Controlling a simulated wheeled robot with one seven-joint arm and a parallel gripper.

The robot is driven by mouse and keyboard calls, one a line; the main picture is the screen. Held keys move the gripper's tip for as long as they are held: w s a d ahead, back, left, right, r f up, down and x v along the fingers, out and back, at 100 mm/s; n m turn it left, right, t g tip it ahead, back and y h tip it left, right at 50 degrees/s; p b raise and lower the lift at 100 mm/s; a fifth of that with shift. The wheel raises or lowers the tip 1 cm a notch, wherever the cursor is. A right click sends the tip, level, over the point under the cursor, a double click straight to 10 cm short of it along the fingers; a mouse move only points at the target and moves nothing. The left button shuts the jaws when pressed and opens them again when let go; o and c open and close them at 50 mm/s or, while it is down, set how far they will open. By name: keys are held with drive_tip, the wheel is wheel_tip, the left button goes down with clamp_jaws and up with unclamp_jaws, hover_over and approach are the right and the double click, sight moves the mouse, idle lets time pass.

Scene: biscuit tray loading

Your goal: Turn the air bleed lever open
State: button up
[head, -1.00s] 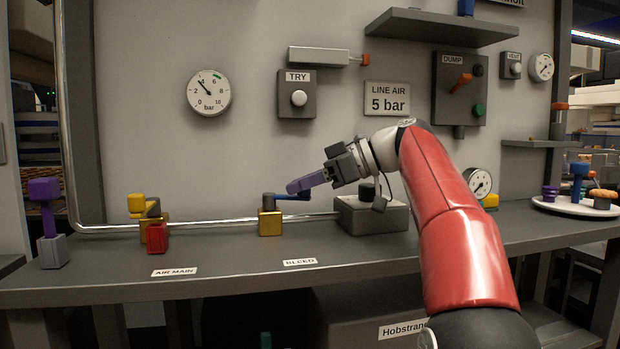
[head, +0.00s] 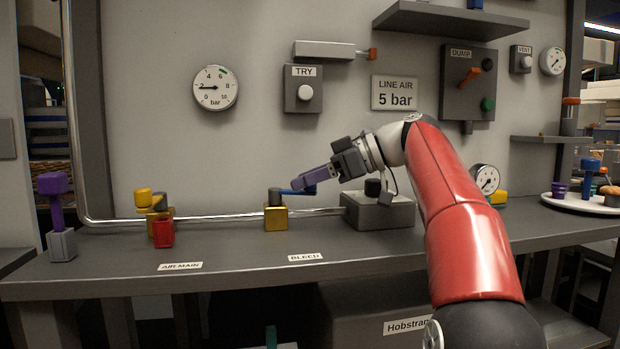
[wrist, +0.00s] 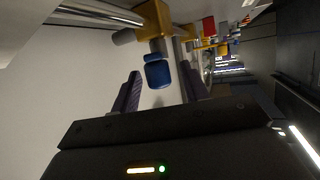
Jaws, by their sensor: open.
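The air bleed valve has a brass body (head: 276,217) on the pipe above the BLEED label. Its blue lever (head: 285,192) sticks out sideways to the right, along the pipe. My gripper (head: 299,184) reaches in from the right, its purple fingers at the lever's outer end. In the wrist view the blue lever end (wrist: 158,75) lies between the two spread fingers of my gripper (wrist: 161,70), with space on both sides. The gripper is open and not closed on it. In the head view the fingers partly hide the lever's end.
A yellow-handled valve (head: 144,198) with a red block (head: 163,233) stands at the left above AIR MAIN. A grey box (head: 378,212) sits under my wrist. The round gauge (head: 215,88) reads about 2 bar. The shelf front is clear.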

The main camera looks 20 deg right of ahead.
drive_tip(key=p+v, duration=0.1)
drive_tip(key=v, duration=0.7)
drive_tip(key=shift+c, duration=0.3)
